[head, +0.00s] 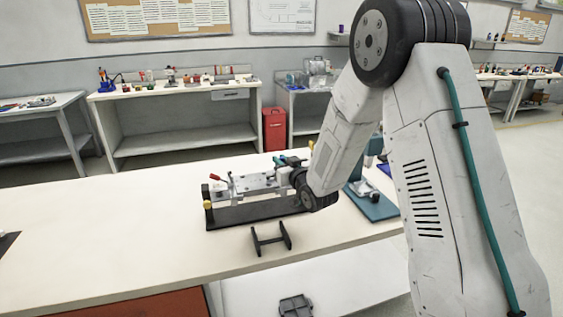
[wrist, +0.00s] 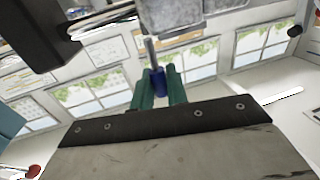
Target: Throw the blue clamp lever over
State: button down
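The blue clamp lever (wrist: 158,84) shows in the wrist view as a blue grip on a thin metal rod, which runs up to a pale metal block. My gripper (wrist: 160,88) has its teal fingers on both sides of the blue grip, with no clear gap visible; it looks shut on it. In the head view my gripper is at the fixture (head: 250,187), a pale metal rail on a dark base, on the near bench. My forearm hides most of the gripper and the blue lever there.
A red-tipped lever (head: 216,178) stands at the fixture's left end, near a yellow knob (head: 208,204). A dark H-shaped stand (head: 270,239) is in front. A teal-based device (head: 374,205) stands right of the fixture. The bench's left part (head: 110,235) is mostly clear.

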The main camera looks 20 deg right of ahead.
jog(key=shift+d, duration=0.15)
jog(key=m, duration=0.2)
jog(key=d+m, duration=0.1)
jog(key=m, duration=0.1)
jog(key=d+m+t, duration=0.1)
jog(key=m, duration=0.1)
jog(key=shift+f, duration=0.35)
jog(key=m, duration=0.2)
jog(key=d+f+m+h, duration=0.1)
jog(key=m, duration=0.1)
jog(key=m+t, duration=0.1)
jog(key=m, duration=0.1)
jog(key=shift+d+f, duration=0.25)
jog(key=shift+d, duration=0.1)
jog(key=c, duration=1.5)
grip_release()
jog(key=shift+d, duration=0.1)
jog(key=shift+o, duration=0.2)
